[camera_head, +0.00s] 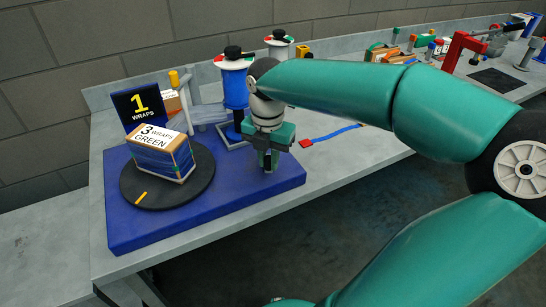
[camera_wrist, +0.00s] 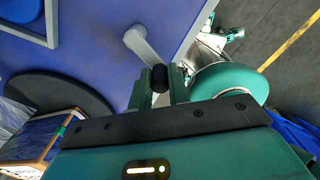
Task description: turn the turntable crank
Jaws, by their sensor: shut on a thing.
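The black turntable disc (camera_head: 130,194) lies on a blue base (camera_head: 245,190) and carries a box (camera_head: 165,158) labelled "3 wraps green". In the wrist view the disc (camera_wrist: 75,92) and box (camera_wrist: 30,142) show at the left. The crank is a grey arm (camera_wrist: 143,46) with a dark upright knob (camera_wrist: 160,76). My gripper (camera_head: 268,163) is over the right part of the base. In the wrist view my gripper (camera_wrist: 160,88) is shut on the crank knob between its two fingers. In the head view my gripper hides the crank.
A sign (camera_head: 140,106) reading "1 wraps" stands behind the box. Blue film spools (camera_head: 234,88) stand behind my gripper. A blue strap with a red end (camera_head: 306,143) lies on the grey bench to the right. The bench's front edge is close to the base.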

